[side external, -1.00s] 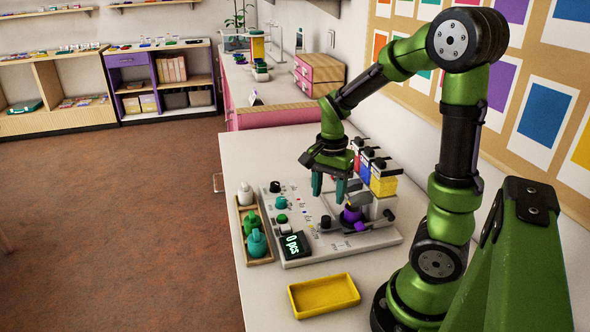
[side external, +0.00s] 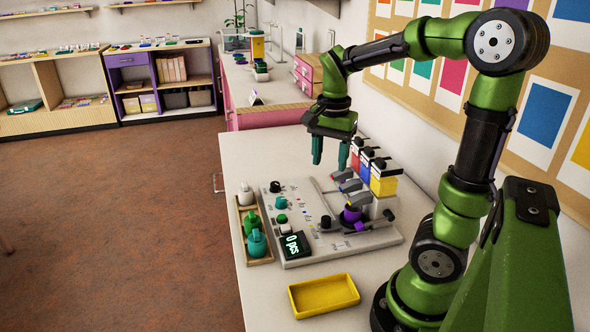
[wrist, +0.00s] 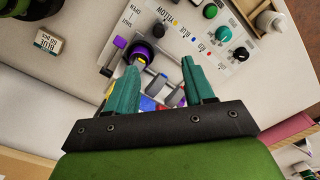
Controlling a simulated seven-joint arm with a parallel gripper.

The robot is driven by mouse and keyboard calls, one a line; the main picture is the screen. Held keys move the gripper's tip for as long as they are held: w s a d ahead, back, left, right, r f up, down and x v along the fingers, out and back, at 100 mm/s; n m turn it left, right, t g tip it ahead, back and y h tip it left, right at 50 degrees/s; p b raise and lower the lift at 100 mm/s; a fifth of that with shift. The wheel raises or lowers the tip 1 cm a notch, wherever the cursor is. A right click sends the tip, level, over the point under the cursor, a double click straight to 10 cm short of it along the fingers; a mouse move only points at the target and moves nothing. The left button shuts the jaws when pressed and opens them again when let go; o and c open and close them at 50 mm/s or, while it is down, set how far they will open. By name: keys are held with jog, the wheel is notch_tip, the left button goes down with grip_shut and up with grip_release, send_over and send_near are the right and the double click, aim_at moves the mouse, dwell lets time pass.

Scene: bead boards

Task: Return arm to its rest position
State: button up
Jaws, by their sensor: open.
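My gripper (side external: 331,151) hangs above the back part of the bead board in the side view, with its two teal fingers apart and nothing between them. In the wrist view my gripper (wrist: 158,82) also shows open and empty. The grey bead board (side external: 290,200) lies on the white table, with knobs, a display reading "0 pcs" (side external: 294,245) and a purple cup (side external: 352,214). Red, blue and yellow bead dispensers (side external: 383,186) stand along its right side. In the wrist view the fingers partly hide the dispensers.
An empty yellow tray (side external: 324,296) lies at the table's front. A wooden tray (side external: 262,258) with white, green and teal bottles stands left of the board. A pinboard wall (side external: 430,95) is on the right. A label block reading "BLUE" (wrist: 47,41) shows in the wrist view.

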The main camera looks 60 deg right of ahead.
jog(key=s+a+r+n+t+y, duration=0.2)
jog(key=a+n+t, duration=0.5)
jog(key=a+n, duration=0.6)
jog(key=a+r, duration=0.1)
jog(key=a, duration=0.3)
jog(key=shift+s+a+r, duration=0.2)
jog(key=shift+s+a, duration=0.2)
